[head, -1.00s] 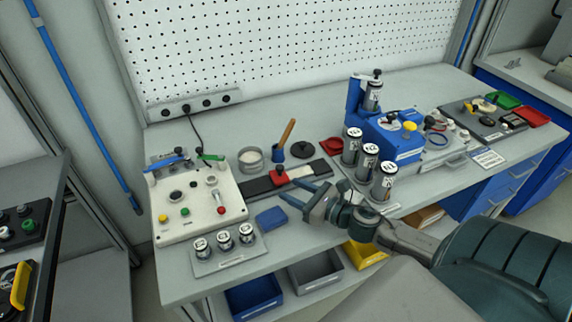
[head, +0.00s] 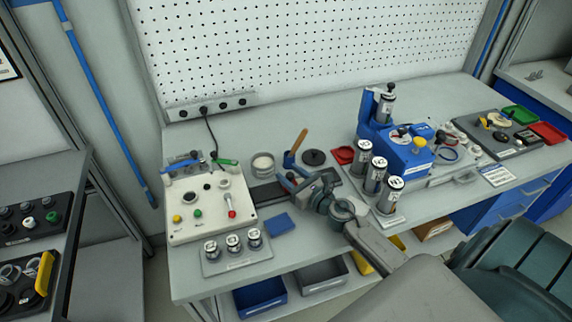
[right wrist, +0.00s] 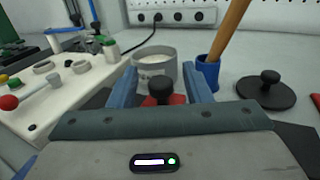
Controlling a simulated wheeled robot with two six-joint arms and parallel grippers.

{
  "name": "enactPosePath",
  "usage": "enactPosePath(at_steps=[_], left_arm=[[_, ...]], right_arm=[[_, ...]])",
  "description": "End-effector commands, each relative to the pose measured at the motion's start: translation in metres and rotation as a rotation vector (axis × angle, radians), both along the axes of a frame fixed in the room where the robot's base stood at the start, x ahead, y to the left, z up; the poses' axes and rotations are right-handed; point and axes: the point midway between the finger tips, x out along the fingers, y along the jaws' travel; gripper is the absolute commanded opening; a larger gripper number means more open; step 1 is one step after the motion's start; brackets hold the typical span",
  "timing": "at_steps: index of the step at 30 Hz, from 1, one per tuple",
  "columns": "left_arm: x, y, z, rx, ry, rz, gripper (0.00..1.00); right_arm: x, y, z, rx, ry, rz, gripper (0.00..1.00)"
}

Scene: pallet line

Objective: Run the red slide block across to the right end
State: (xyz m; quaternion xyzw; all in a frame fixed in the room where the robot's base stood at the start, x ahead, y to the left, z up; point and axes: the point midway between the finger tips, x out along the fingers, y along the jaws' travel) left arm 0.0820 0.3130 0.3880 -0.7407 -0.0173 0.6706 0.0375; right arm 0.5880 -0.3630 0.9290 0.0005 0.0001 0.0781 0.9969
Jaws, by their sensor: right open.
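The red slide block (right wrist: 178,99) with its black knob (right wrist: 161,88) shows in the right wrist view, between the two blue fingers of my right gripper (right wrist: 163,84). The fingers are open, one on each side of the knob. I cannot tell whether they touch it. In the head view my right gripper (head: 286,181) is over the dark slide track (head: 266,193) and largely covers the block and the track's right part. My left gripper is not in view.
A white control box (head: 208,208) stands left of the track. Behind it are a grey round tin (head: 262,166), a blue cup with a wooden handle (head: 290,160) and a black knobbed lid (head: 314,157). Labelled cylinders (head: 375,175) stand to the right. A blue pad (head: 279,223) lies in front.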

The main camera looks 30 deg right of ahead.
Motion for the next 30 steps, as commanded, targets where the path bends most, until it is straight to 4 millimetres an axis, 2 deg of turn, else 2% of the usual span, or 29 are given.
enactPosePath(at_steps=[1, 6, 16, 17, 23, 30], left_arm=[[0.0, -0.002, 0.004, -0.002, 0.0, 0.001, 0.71], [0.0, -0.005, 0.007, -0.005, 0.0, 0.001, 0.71], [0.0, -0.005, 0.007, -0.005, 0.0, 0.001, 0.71], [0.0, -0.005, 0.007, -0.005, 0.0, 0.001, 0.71], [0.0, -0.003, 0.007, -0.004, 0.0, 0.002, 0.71], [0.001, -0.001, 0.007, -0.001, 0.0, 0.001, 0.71]], right_arm=[[0.007, 0.001, 0.002, 0.0, -0.002, -0.001, 0.44], [0.02, 0.003, 0.0, 0.0, 0.0, -0.001, 0.44], [0.023, 0.004, -0.001, -0.001, 0.001, 0.001, 0.44], [0.023, 0.003, -0.001, -0.001, 0.0, 0.001, 0.41], [0.023, 0.003, -0.001, -0.001, 0.0, 0.0, 0.01], [0.023, 0.003, -0.001, -0.001, 0.001, 0.0, 0.0]])
